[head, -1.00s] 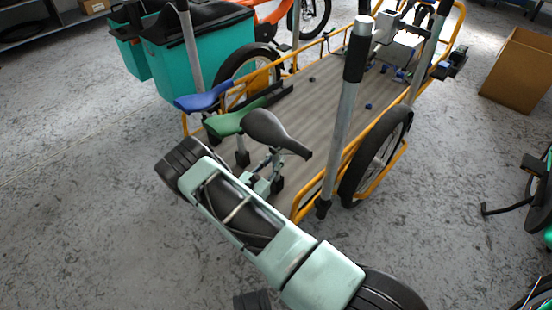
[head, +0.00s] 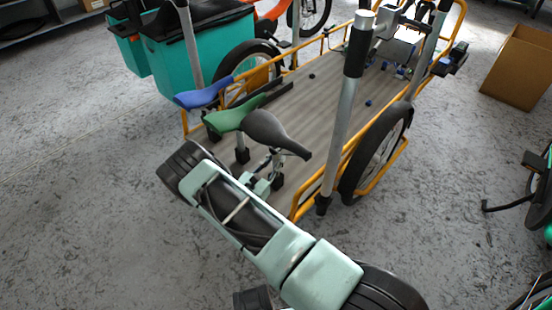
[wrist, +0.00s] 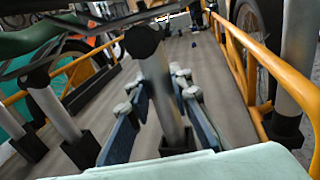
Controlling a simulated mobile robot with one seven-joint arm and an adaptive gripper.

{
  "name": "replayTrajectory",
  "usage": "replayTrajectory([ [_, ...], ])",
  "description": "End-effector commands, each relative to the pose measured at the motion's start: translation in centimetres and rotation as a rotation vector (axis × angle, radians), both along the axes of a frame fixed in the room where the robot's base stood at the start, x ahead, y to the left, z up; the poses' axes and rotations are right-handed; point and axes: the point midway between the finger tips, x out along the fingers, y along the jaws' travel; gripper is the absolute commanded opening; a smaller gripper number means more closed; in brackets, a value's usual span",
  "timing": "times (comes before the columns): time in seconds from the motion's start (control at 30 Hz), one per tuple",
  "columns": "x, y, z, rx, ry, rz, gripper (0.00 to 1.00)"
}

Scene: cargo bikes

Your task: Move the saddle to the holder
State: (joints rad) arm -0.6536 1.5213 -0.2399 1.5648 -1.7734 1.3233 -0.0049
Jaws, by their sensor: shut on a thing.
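A dark saddle (head: 268,130) stands on a metal post at the near end of a cargo bike's wooden deck. My gripper (head: 264,183) is below this saddle, at its post. In the wrist view my gripper's fingers (wrist: 158,90) lie on both sides of the metal post (wrist: 160,85) and are shut on it. The post's lower end is at a black socket (wrist: 178,142); I cannot tell whether it is seated. A green saddle (head: 228,118) and a blue saddle (head: 200,97) stand to its left. I cannot tell which socket is the holder.
The wooden deck (head: 318,105) has a yellow frame and a few small dark bits. A tall grey post (head: 340,130) rises close on the right, by a wheel (head: 377,155). Teal bins (head: 200,45) stand behind left. A cardboard box (head: 517,68) is at right.

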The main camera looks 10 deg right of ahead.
Motion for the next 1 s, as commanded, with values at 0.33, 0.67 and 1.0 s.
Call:
replayTrajectory([
  [0.33,0.1,0.0,-0.6,-0.003,-0.004,0.001,0.00],
  [0.67,0.1,0.0,-0.9,-0.003,-0.004,0.001,0.00],
  [1.0,0.0,0.0,-1.0,-0.001,-0.002,0.000,0.40],
])
